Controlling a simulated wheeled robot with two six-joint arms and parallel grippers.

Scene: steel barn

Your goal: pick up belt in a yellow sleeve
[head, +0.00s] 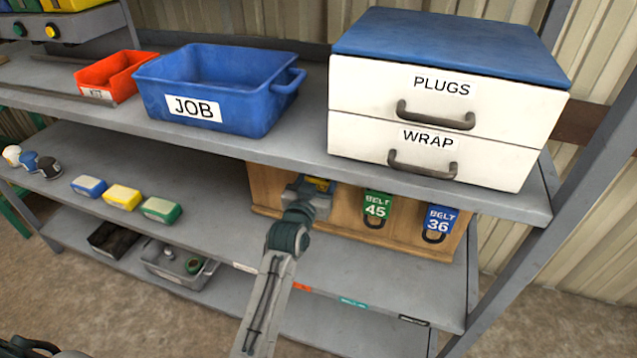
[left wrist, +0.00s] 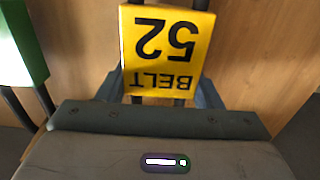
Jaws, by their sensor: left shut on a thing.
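The belt in a yellow sleeve (head: 319,184) is at the left part of the wooden board under the shelf, mostly hidden behind my left gripper (head: 307,192). In the left wrist view the yellow sleeve (left wrist: 165,45) reads "BELT 52" upside down, with dark belt strands at its ends. My left gripper's fingers lie on both sides of the sleeve's lower end in that view, shut on it. The sleeve is still close to the board; I cannot tell whether it hangs free. My right gripper is not in view.
A green-sleeved belt 45 (head: 377,206) and a blue-sleeved belt 36 (head: 438,219) hang right on the wooden board (head: 406,230). The upper shelf, holding a blue JOB bin (head: 215,90) and drawer unit (head: 450,95), overhangs the arm. Small coloured blocks (head: 122,197) stand left.

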